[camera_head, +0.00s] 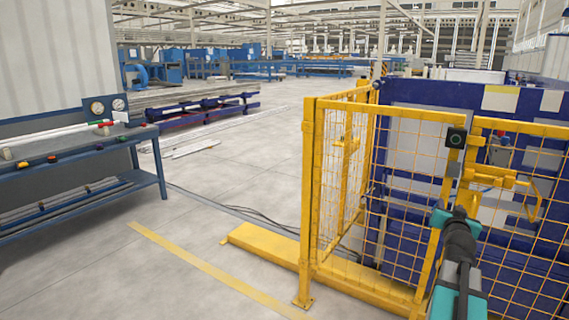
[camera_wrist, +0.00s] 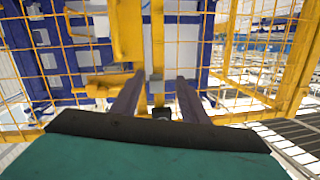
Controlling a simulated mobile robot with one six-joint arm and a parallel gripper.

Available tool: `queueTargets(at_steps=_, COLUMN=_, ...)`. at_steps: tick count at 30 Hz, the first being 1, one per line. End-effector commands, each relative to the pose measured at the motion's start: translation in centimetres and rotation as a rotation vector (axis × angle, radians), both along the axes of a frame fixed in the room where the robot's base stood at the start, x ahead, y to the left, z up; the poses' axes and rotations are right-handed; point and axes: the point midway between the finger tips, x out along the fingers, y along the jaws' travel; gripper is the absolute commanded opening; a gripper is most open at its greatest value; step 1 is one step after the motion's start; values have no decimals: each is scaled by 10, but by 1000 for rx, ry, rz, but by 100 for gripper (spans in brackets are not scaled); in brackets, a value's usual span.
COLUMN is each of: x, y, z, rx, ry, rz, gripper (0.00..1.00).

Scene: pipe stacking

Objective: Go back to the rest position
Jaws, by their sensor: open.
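My gripper shows in the wrist view (camera_wrist: 157,95), with its two dark fingers apart and nothing between them. The yellow mesh fence and its post stand beyond the fingers. In the head view my arm, teal and black, reaches up at the lower right in front of the fence. The fingertips are not clear in the head view. No pipe is in my gripper.
A yellow safety fence (camera_head: 308,200) with a yellow base beam (camera_head: 300,262) stands close on the right, with a blue machine (camera_head: 425,95) behind it. A workbench (camera_head: 75,148) stands at the left. Cables (camera_head: 235,212) cross the floor.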

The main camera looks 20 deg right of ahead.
Motion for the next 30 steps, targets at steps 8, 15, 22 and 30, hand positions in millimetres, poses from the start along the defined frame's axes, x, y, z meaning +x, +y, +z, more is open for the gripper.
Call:
queueTargets(at_steps=8, x=75, y=85, z=-88, rx=81, ry=96, rz=140, gripper=40)
queueTargets(at_steps=15, x=114, y=165, z=-168, rx=145, ry=212, rz=257, gripper=40)
queueTargets(at_steps=22, x=131, y=247, z=-246, rx=209, ry=343, rz=370, gripper=40)
queueTargets(at_steps=30, x=124, y=346, z=-337, rx=280, ry=521, rz=499, gripper=40)
